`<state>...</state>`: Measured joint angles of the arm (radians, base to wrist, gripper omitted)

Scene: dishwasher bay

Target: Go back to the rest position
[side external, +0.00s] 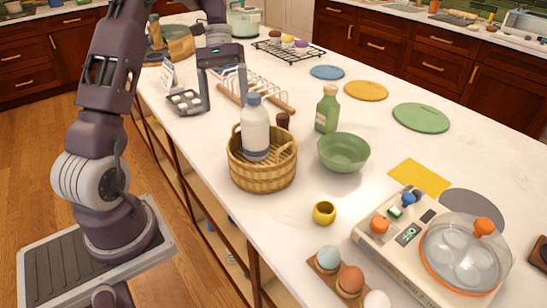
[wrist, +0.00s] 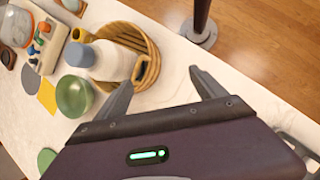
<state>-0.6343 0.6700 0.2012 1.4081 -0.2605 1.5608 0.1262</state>
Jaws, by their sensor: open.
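My gripper (side external: 226,98) is open and empty above the white counter (side external: 330,255), behind the wicker basket in the side view. Its two fingers are spread apart, and the wrist view (wrist: 162,78) shows nothing between them. The round wicker basket (side external: 262,178) stands on the counter with a white bottle (side external: 255,130) with a blue-grey cap upright in it. In the wrist view, the basket (wrist: 148,45) and the bottle (wrist: 112,62) lie beyond the left finger. I see no marker for a rest position.
A wooden rack with white wires (side external: 262,92) stands close to my gripper. A green bottle (side external: 327,110), a green bowl (side external: 343,152) and a yellow cup (side external: 324,213) are near the basket. An egg cooker (side external: 465,255) and eggs (side external: 350,280) are at the front.

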